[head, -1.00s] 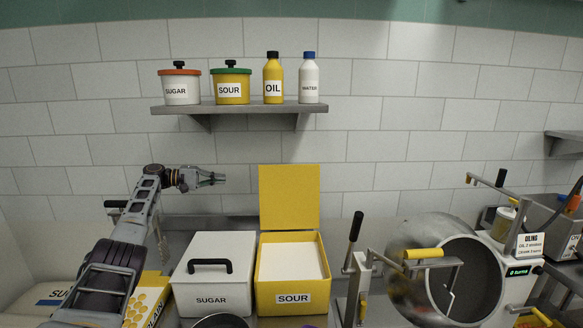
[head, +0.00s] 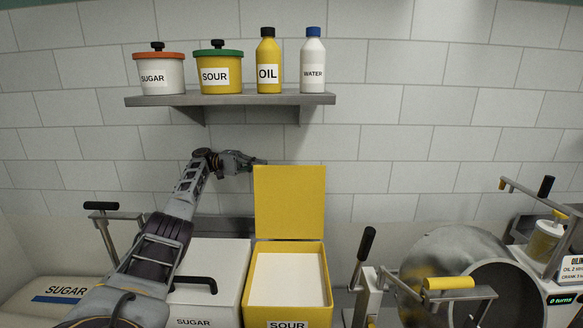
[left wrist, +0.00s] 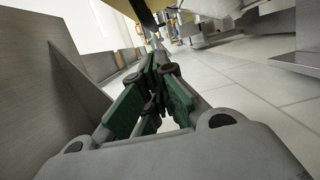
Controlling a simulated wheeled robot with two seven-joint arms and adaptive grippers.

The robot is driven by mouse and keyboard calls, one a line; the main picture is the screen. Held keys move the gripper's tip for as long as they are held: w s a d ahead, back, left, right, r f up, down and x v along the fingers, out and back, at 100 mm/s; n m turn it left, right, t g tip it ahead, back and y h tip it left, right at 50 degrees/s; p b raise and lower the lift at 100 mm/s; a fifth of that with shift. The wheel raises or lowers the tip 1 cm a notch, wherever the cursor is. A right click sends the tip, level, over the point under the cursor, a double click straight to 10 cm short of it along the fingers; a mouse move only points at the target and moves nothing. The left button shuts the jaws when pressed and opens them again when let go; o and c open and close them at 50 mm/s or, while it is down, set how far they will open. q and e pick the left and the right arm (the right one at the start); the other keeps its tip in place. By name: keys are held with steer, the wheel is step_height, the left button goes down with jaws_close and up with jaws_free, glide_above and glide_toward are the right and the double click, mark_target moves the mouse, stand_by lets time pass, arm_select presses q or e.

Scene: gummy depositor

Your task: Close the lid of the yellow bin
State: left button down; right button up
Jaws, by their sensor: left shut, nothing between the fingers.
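The yellow bin (head: 245,290), labelled SOUR, stands on the counter with a white fill inside. Its yellow lid (head: 290,203) stands upright, open, at the back edge of the bin. My left gripper (head: 262,161) is shut and empty, just behind the lid's upper left corner in the head view. I cannot tell whether it touches the lid. In the left wrist view the shut green fingers (left wrist: 155,95) show, with a yellow surface (left wrist: 125,6) at the top edge. My right gripper is not in view.
A white SUGAR bin (head: 219,262) with a black handle stands left of the yellow bin, partly behind my left arm. A machine with a round drum (head: 449,262) and levers stands to the right. A shelf (head: 230,98) with jars and bottles hangs above.

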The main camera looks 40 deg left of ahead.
arm_select(q)
steer(key=shift+s+d+r, duration=0.1)
steer(key=shift+s+r, duration=0.05)
steer(key=shift+s, duration=0.1)
steer(key=shift+w+d, duration=0.1)
steer(key=shift+w, duration=0.15)
steer(key=p+x, duration=0.2)
steer(key=x, duration=0.7)
steer(key=shift+d, duration=0.3)
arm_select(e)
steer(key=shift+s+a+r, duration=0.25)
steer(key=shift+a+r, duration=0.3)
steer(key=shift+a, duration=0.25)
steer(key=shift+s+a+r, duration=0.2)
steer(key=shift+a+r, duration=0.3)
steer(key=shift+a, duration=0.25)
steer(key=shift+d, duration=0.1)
